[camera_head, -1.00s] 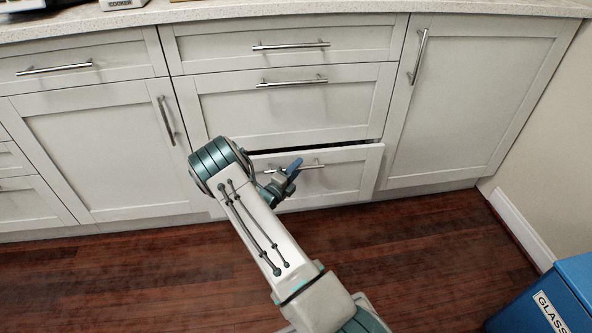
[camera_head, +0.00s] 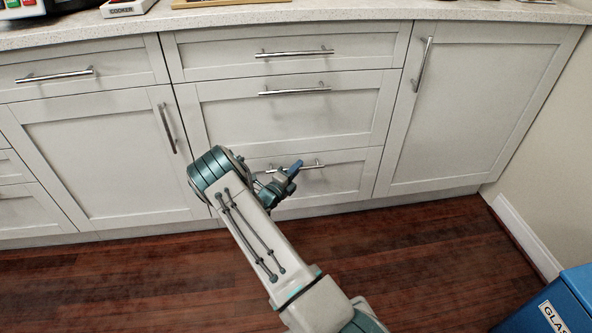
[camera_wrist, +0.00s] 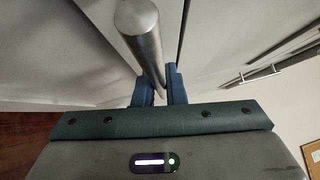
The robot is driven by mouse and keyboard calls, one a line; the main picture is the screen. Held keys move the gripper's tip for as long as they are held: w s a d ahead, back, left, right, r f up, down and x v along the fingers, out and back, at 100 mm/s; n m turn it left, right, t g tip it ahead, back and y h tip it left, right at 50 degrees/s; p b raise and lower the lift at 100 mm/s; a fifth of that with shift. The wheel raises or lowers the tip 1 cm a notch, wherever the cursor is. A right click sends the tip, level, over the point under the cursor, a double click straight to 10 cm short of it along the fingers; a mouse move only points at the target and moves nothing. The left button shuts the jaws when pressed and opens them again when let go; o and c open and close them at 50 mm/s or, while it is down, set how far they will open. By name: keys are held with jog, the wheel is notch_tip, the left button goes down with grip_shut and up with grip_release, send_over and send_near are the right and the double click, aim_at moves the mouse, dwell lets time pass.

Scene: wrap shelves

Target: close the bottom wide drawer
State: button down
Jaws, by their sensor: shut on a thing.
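The bottom wide drawer (camera_head: 345,172) is the lowest of the white drawers in the middle of the head view. Its front sits flush with the drawer above, with only a thin seam showing. In the wrist view the round bar of the handle (camera_wrist: 140,38) passes between the blue fingers of my gripper (camera_wrist: 160,88). My gripper is shut on this bar. It also shows in the head view (camera_head: 290,172) at the handle.
Two more wide drawers with bar handles (camera_head: 293,53) are stacked above. Cabinet doors stand on the left (camera_head: 110,160) and right (camera_head: 480,110). A blue bin (camera_head: 560,305) stands at the lower right. The wooden floor (camera_head: 120,280) in front is clear.

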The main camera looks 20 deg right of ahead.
jog(key=shift+w+r, duration=0.1)
jog(key=shift+w, duration=0.1)
jog(key=c, duration=1.5)
grip_release()
jog(key=shift+d, duration=0.1)
jog(key=p+v, duration=0.4)
jog(key=v, duration=1)
